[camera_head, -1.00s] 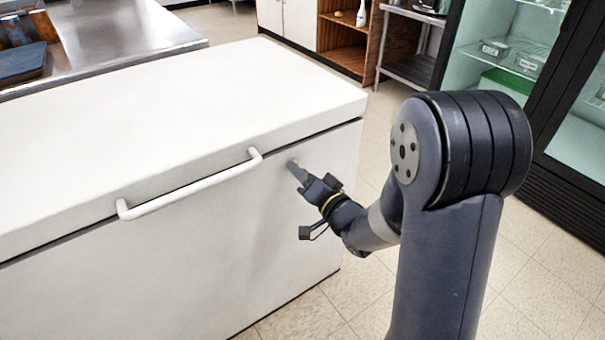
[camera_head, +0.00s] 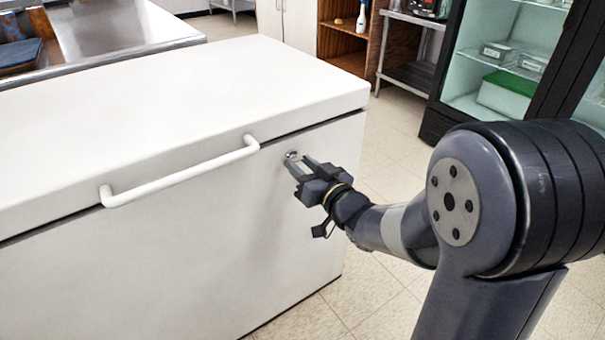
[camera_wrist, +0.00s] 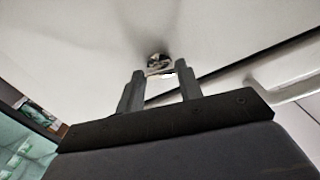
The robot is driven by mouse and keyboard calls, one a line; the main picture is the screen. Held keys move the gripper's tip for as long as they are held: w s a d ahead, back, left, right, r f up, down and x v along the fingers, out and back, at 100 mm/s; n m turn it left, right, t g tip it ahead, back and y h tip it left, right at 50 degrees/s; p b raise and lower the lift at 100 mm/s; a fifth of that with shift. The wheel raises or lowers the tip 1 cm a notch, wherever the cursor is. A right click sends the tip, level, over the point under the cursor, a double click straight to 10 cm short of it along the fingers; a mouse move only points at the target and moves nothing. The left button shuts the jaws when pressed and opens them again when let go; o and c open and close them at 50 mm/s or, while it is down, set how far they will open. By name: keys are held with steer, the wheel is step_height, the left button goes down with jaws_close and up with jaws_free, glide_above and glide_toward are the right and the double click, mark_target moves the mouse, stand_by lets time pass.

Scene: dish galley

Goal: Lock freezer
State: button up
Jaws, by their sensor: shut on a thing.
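The white chest freezer (camera_head: 200,255) fills the left of the head view, with its lid (camera_head: 190,100) down and a white bar handle (camera_head: 180,174) along the lid's front. A small round metal lock (camera_head: 291,154) sits on the front face, right of the handle and below the lid seam. It also shows in the wrist view (camera_wrist: 158,62), with a small bright piece, perhaps a key, at its lower side. My gripper (camera_head: 299,165) is at the lock, its two fingers (camera_wrist: 161,80) on either side of this piece and shut on it. The exact contact is too small to see.
A steel counter (camera_head: 120,30) stands behind the freezer at the left. A wooden shelf (camera_head: 347,60), a metal rack (camera_head: 412,75) and a glass-door fridge (camera_head: 495,60) stand at the back right. Tiled floor (camera_head: 385,290) is clear right of the freezer.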

steer(key=shift+n+b, duration=0.7)
steer(key=shift+n, duration=0.4)
steer(key=o, duration=1)
steer(key=shift+p+v, duration=1.2)
steer(key=shift+v, duration=4.25)
steer(key=shift+w, duration=0.1)
